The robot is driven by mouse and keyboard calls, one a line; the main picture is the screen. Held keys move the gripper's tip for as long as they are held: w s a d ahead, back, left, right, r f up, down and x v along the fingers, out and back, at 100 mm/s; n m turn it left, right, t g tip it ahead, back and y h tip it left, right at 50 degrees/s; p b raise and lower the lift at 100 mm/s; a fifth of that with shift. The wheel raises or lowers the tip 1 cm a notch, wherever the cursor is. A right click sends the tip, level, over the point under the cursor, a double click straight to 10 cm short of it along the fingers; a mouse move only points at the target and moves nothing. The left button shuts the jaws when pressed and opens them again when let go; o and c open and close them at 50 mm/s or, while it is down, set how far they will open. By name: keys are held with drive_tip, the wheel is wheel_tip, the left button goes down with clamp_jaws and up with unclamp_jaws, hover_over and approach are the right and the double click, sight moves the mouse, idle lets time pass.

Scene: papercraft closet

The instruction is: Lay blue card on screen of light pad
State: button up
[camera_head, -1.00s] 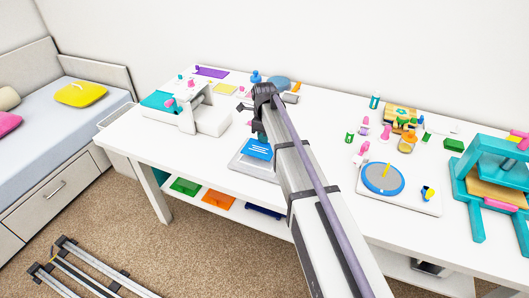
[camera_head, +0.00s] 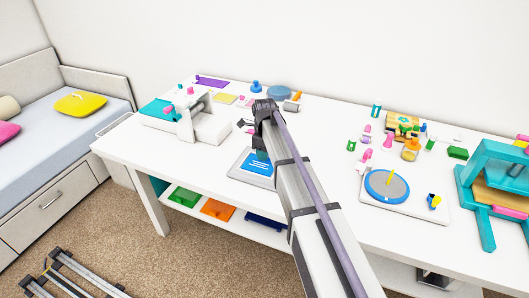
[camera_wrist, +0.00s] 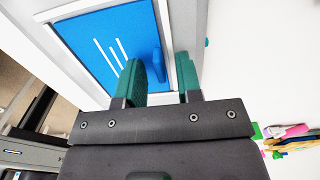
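The blue card (camera_head: 259,163) with white stripes lies over the screen of the light pad (camera_head: 237,172) on the white table. In the wrist view the card (camera_wrist: 92,45) lies flat inside the pad's pale frame (camera_wrist: 192,22), roughly lined up with it. An upright blue tab (camera_wrist: 157,65) stands near the card's right edge. In the head view my arm hides the fingertips and part of the pad.
A white machine (camera_head: 205,126) stands left of the pad. A round blue-rimmed turntable (camera_head: 387,186) and a teal press (camera_head: 492,185) stand to the right. Coloured trays (camera_head: 217,209) lie on the shelf below. The table right of my arm is partly clear.

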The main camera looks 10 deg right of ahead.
wheel_tip(320, 180, up, 13)
drive_tip(key=p, duration=1.3)
drive_tip(key=s+n, duration=2.5)
drive_tip(key=s, duration=0.2)
drive_tip(key=shift+s+f+b, duration=0.3)
drive_tip(key=shift+f, duration=0.05)
